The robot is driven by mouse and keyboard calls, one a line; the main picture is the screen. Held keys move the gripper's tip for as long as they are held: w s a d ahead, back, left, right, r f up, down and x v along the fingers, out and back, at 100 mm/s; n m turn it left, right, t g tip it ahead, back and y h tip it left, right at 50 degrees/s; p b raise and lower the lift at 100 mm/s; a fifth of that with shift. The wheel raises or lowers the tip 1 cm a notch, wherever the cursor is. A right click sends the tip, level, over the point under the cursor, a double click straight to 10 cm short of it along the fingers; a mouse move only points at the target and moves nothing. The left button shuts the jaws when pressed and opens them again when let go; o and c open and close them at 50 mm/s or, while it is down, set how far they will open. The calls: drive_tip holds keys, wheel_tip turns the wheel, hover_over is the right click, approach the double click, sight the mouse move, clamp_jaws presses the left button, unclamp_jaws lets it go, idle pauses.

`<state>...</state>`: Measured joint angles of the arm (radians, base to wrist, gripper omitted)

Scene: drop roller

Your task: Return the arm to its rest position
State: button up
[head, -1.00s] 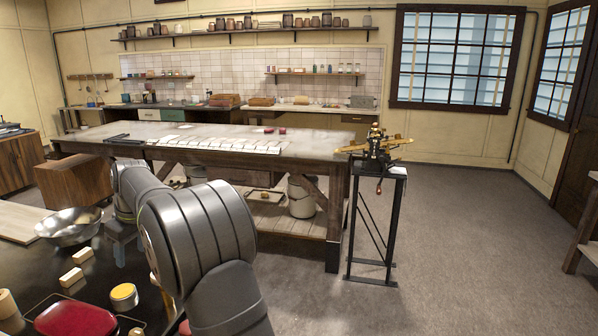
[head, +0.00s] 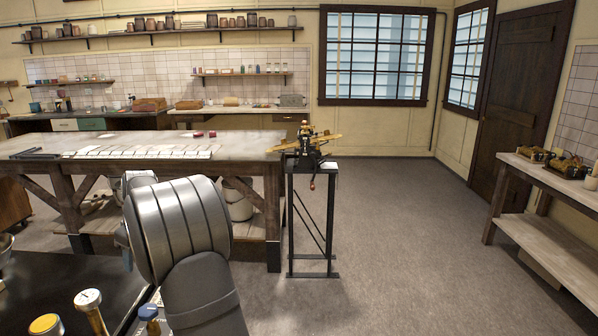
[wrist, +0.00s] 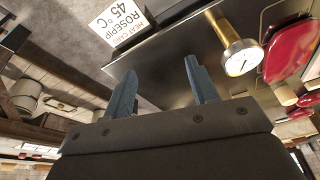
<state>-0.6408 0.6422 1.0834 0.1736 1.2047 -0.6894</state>
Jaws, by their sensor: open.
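My gripper (wrist: 162,72) shows in the wrist view with its two blue fingers wide apart and nothing between them. In the head view, my grey arm fills the lower middle and mostly hides the gripper. In the wrist view, a dial thermometer with a brass stem (wrist: 240,55) is beyond the fingers, to the right, apart from them. A white card reading "ROSEPIP 45 °C" (wrist: 122,22) is at the upper left of the fingers.
The dark table (head: 60,285) is at the lower left in the head view, with a yellow-topped jar (head: 47,324) and a blue-topped item (head: 149,314) near my arm. A red object (wrist: 290,48) shows in the wrist view. A black stand (head: 312,225) stands beyond; floor right is clear.

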drive_tip(key=w+d+f+m, duration=0.1)
drive_tip(key=w+d, duration=0.3)
drive_tip(key=d, duration=0.4)
drive_tip(key=shift+w+f, duration=0.3)
drive_tip(key=shift+f, duration=0.5)
idle(1.5)
